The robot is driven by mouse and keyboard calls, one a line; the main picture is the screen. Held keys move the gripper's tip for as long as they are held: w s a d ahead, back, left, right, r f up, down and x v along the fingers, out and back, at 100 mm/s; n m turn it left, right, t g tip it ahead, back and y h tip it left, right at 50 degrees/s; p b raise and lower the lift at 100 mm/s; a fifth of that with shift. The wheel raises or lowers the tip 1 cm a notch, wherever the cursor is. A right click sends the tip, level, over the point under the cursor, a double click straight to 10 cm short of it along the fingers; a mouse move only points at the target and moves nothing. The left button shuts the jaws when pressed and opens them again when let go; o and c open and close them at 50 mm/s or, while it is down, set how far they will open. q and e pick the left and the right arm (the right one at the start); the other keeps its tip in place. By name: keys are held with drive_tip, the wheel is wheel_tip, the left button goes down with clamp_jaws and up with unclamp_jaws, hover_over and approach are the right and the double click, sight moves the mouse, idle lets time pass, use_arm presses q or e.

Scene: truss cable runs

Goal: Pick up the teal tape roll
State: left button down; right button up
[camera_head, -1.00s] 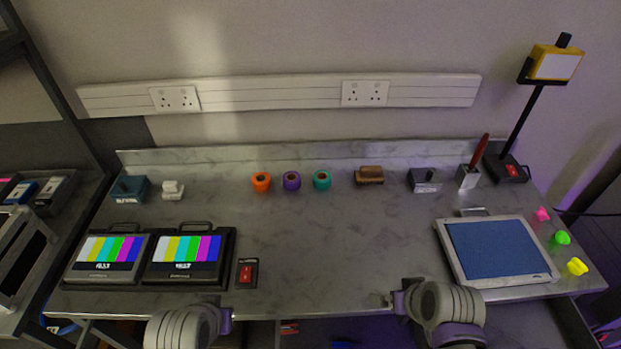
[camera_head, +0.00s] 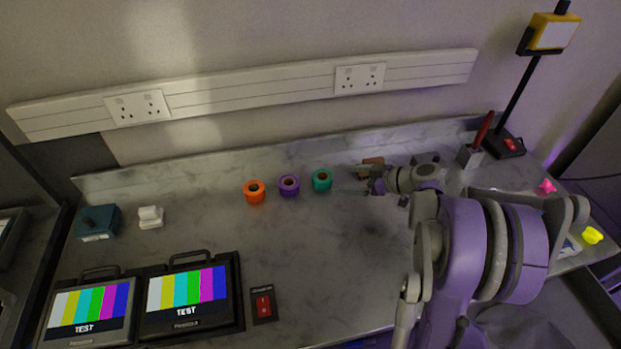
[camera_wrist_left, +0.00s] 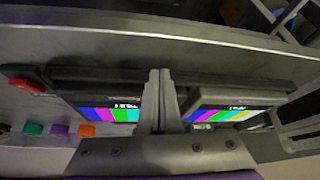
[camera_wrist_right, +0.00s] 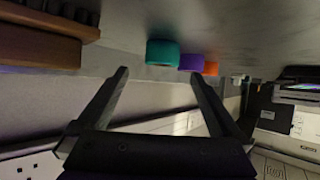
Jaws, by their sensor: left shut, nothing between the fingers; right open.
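My right gripper (camera_head: 348,189) is open and empty, just right of the teal roll. In the right wrist view the teal roll (camera_wrist_right: 162,53) shows beyond and between the open fingertips (camera_wrist_right: 158,75), apart from them. My left gripper (camera_wrist_left: 160,75) is shut and empty in the left wrist view, by the two test monitors. The teal roll (camera_wrist_left: 33,128) also shows there, far off. The left gripper is outside the head view.
A purple roll (camera_head: 289,185) and an orange roll (camera_head: 254,191) stand left of the teal one. A wooden block (camera_head: 372,163) lies close behind my right gripper. Two monitors (camera_head: 187,299) and a red switch (camera_head: 263,304) fill the front left. The middle of the bench is clear.

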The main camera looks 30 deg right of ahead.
sight(327, 178)
drive_tip(key=x, duration=0.4)
drive_tip(key=shift+w, duration=0.1)
drive_tip(key=x, duration=0.5)
drive_tip(key=shift+w+a+p, duration=0.1)
drive_tip(key=shift+a+p, duration=0.2)
drive_tip(key=shift+p, duration=0.1)
drive_tip(key=shift+c, duration=1.3)
drive_tip(key=shift+r, duration=0.1)
drive_tip(key=c, duration=1.1)
